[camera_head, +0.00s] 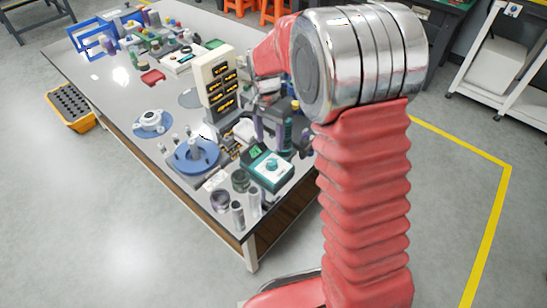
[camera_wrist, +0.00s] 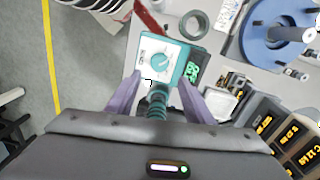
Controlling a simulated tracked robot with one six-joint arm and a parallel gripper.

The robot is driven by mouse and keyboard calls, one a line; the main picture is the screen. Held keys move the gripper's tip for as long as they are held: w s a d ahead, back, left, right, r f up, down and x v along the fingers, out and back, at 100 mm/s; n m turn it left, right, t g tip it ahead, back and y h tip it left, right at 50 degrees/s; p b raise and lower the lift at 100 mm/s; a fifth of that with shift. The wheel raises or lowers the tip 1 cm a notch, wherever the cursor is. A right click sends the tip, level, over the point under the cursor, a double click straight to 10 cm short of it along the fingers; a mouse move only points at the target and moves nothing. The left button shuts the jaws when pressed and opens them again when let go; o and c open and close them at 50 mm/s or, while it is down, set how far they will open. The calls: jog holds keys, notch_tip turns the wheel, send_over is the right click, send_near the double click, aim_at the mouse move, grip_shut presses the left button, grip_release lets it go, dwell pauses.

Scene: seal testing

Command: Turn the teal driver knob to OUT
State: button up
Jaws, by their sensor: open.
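The teal driver (camera_head: 268,172) is a small box with a white face and a dark screen, near the table's front corner. It also shows in the wrist view (camera_wrist: 185,52). Its round teal knob (camera_head: 272,164) faces up; in the wrist view the knob (camera_wrist: 158,62) lies just beyond my fingertips. The face markings are too small to read, so I cannot tell the knob's setting. My gripper (camera_wrist: 163,80) is open, with its two purple fingers apart and not touching the knob.
A dark green ribbed cylinder (camera_wrist: 156,103) shows between my fingers, close behind the driver; its height is unclear. Dark rings (camera_head: 240,181) and metal cylinders (camera_head: 238,214) stand beside the driver. A blue round fixture (camera_head: 195,156) and a cream label rack (camera_head: 215,85) stand farther back.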

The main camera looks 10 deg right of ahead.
aim_at(271, 161)
notch_tip(271, 161, down, 9)
jog(key=shift+s+d+f, duration=0.15)
jog(key=shift+f, duration=0.05)
dwell(0.4)
jog(key=c, duration=1)
jog(key=shift+d, duration=0.2)
jog(key=shift+c, duration=0.2)
jog(key=shift+a, duration=0.2)
